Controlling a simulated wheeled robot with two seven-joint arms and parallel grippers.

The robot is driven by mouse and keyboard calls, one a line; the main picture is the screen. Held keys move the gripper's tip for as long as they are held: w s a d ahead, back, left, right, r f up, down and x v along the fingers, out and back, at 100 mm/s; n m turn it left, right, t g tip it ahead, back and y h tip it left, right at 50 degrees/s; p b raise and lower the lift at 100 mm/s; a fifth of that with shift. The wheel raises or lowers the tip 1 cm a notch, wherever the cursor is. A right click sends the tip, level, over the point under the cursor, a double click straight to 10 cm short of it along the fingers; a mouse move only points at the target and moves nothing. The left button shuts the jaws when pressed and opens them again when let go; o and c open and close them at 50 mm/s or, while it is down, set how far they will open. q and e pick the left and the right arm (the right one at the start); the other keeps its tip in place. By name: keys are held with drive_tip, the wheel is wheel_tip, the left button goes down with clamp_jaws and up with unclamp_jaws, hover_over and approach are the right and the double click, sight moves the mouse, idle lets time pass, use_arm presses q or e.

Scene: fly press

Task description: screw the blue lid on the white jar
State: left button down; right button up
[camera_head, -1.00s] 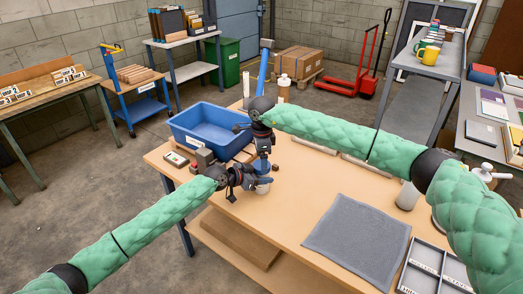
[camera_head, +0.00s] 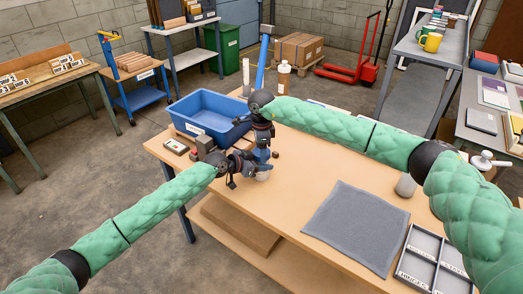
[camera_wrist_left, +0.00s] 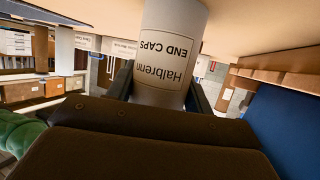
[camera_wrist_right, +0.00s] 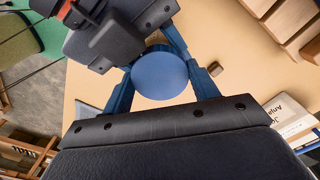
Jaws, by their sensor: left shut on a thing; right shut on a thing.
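The white jar (camera_wrist_left: 172,45) is labelled "Halbrenn END CAPS" and stands upright at the table's far left part. My left gripper (camera_head: 248,165) is shut around it from the side, and the jar's base shows in the head view (camera_head: 263,175). My right gripper (camera_head: 263,143) points down from above the jar. It is shut on the round blue lid (camera_wrist_right: 160,76), with one finger on each side. The lid is over the jar's top. The arms and fingers hide the jar's mouth, so I cannot tell whether the threads are engaged.
A grey mat (camera_head: 357,228) and a divided tray (camera_head: 432,262) lie to the right. The table's middle is clear.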

drive_tip(key=shift+m, duration=1.2)
drive_tip(key=o, duration=1.1)
drive_tip(key=shift+r, duration=2.3)
